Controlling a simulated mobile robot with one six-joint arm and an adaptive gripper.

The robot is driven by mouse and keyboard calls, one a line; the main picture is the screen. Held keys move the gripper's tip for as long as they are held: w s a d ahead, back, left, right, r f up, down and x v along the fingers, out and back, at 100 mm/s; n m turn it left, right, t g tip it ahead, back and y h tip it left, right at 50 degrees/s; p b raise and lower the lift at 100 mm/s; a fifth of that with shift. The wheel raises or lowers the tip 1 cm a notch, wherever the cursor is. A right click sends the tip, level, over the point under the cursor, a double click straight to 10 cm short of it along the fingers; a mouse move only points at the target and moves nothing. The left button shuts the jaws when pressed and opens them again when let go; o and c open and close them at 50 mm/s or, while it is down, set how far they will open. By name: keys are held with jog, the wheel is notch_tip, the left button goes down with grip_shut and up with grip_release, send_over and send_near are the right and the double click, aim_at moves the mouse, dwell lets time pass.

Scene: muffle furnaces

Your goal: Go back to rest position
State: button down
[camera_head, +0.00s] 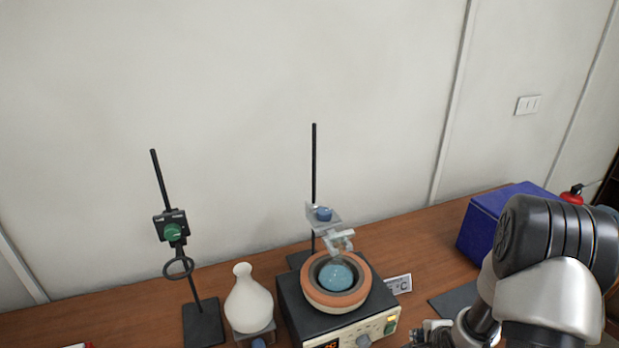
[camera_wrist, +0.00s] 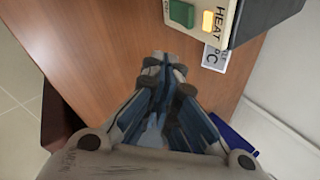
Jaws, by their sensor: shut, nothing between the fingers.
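My gripper (camera_wrist: 168,68) is shut and empty in the wrist view, with its fingertips together above the brown table (camera_wrist: 110,50). The heater box (camera_wrist: 230,15), with a green switch and a lit orange one, is just beyond the fingertips in that view. In the head view my arm comes in at the lower right, and only a small part of my gripper (camera_head: 432,332) shows at the bottom edge, right of the heating mantle (camera_head: 350,302). A round flask with blue liquid (camera_head: 336,277) sits in the mantle, held by a clamp on a stand.
A white vase-shaped flask (camera_head: 249,300) stands left of the mantle. A ring stand (camera_head: 203,322) with a green-knobbed clamp is further left. A blue box (camera_head: 490,222) is at the right behind my arm. A small label card (camera_head: 398,284) lies beside the mantle. A wall runs behind the table.

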jog(key=s+a+r+n+h, duration=0.1)
jog(key=s+a+r+n, duration=0.15)
jog(key=r, duration=0.55)
jog(key=s+a+r+n+g, duration=0.15)
jog(key=r+n, duration=0.25)
jog(key=r, duration=0.4)
jog(key=s+a+r+n+h, duration=0.1)
jog(key=s+a+r+n, duration=0.2)
jog(key=r, duration=0.5)
jog(key=s+a+r+n+y, duration=0.1)
jog(key=s+a+r+n, duration=0.3)
jog(key=s, duration=0.5)
jog(key=s+a+r+n+y, duration=0.1)
jog(key=s+a+r+n, duration=0.3)
jog(key=s, duration=0.6)
jog(key=shift+a+n+g, duration=0.45)
jog(key=shift+a+n, duration=0.1)
jog(key=shift+a, duration=0.35)
